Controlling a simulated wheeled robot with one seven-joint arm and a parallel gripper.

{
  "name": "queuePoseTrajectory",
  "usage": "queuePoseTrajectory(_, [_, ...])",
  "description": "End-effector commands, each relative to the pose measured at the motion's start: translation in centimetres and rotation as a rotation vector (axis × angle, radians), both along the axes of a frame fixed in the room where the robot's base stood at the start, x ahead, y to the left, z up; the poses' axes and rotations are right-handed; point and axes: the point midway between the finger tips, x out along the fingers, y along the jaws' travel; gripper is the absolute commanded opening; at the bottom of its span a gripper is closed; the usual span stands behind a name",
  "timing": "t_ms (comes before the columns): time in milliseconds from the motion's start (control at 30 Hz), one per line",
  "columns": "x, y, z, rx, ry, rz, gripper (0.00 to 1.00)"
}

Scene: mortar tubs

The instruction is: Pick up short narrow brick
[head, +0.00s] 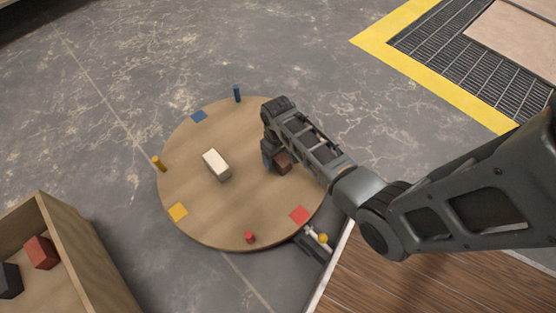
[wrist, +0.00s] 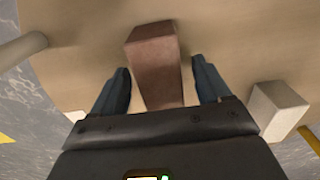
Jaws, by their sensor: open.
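A reddish-brown brick (head: 284,164) lies on the round wooden board (head: 235,205), right of its middle. My gripper (head: 270,158) is low over the board at this brick, and the arm partly hides both in the head view. In the wrist view the brown brick (wrist: 155,65) lies between the two blue fingers of my open gripper (wrist: 160,75), with a gap visible on each side near the tips. A cream-white brick (head: 216,163) lies apart, left of the gripper. It also shows at the right of the wrist view (wrist: 278,108).
Blue (head: 237,94), yellow (head: 159,164) and red (head: 250,237) pegs stand around the board's rim, near coloured squares. A wooden crate (head: 95,255) at lower left holds a red brick (head: 41,252) and a dark brick (head: 9,280). The board's left part is mostly clear.

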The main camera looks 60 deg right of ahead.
Motion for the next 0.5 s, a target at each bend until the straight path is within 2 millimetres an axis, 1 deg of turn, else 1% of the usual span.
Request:
queuePoseTrajectory(67, [0.01, 0.0, 0.09, 0.0, 0.0, 0.0, 0.77])
queuePoseTrajectory(500, [0.0, 0.01, 0.09, 0.0, 0.0, 0.0, 0.34])
